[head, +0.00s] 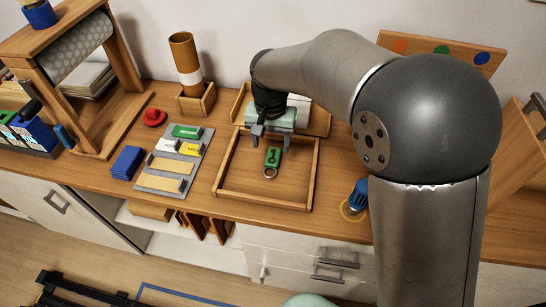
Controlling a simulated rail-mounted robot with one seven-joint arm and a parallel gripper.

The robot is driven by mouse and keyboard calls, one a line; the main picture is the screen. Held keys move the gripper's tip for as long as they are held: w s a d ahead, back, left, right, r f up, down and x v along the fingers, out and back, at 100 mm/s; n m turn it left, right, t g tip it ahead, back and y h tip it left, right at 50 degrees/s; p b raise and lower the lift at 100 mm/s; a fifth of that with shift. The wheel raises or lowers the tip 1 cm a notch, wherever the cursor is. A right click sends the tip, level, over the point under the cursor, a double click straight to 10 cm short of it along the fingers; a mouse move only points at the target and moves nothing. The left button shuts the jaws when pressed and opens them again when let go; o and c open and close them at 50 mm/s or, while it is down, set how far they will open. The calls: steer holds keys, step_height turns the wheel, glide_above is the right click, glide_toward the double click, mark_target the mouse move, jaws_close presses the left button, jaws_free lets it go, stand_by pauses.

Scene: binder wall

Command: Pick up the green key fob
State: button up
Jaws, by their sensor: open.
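The green key fob (272,158) lies inside a square wooden frame tray (262,203) on the wooden counter. Its metal ring end points toward the front of the counter. My gripper (271,140) is above the back part of the tray, its fingers pointing down. It is open, with one finger on each side, near the fob's back end in the picture. I cannot tell how high above the fob the fingertips are. The gripper holds nothing that I can see.
Left of the tray stands a grey board (168,165) with green, white and yellow blocks. A blue block (127,163) and a red knob (154,117) lie nearby. A brown cylinder (185,60) stands behind. A blue-capped item (357,197) stands right of the tray.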

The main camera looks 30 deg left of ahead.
mark_target(273, 156)
steer(key=shift+f, duration=0.9)
steer(key=shift+w+a+f+p, duration=0.1)
steer(key=shift+w+f+p, duration=0.15)
steer(key=shift+f, duration=0.65)
steer(key=shift+w+f+p, duration=0.2)
steer(key=shift+f, duration=0.7)
steer(key=shift+w+a+f+p, duration=0.1)
steer(key=shift+w+f+p, duration=0.15)
steer(key=shift+f, duration=0.65)
steer(key=shift+c, duration=0.3)
steer(key=c, duration=1)
